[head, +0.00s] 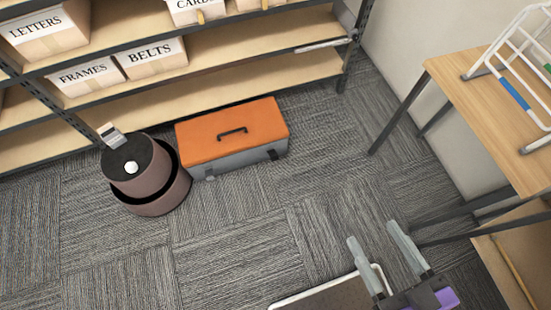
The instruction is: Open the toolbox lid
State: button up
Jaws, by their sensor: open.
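The toolbox (240,158) stands on the carpet in front of the shelf, with a grey body and dark latches on its front. Its orange lid (205,137) is down and shut, with a black handle (232,132) on top. My gripper (372,232) is at the lower right of the head view, its two grey fingers spread apart with nothing between them. It is well apart from the toolbox, to the right and nearer to me.
A round brown bin-like object (150,185) stands just left of the toolbox. Shelving (215,72) with labelled boxes runs behind. A wooden table (480,115) with a white rack (520,75) is at right. Carpet (240,235) in front of the toolbox is clear.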

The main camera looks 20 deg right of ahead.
aim_at(215, 135)
jog(key=i+j+u, duration=0.1)
jog(key=i+j, duration=0.2)
jog(key=i, duration=0.2)
jog(key=i+j+u, duration=0.15)
jog(key=i+j, duration=0.15)
jog(key=i, duration=0.2)
jog(key=i+j+u, duration=0.1)
jog(key=i+j, duration=0.15)
jog(key=i, duration=0.25)
jog(key=i+j+u, duration=0.15)
jog(key=i, duration=0.4)
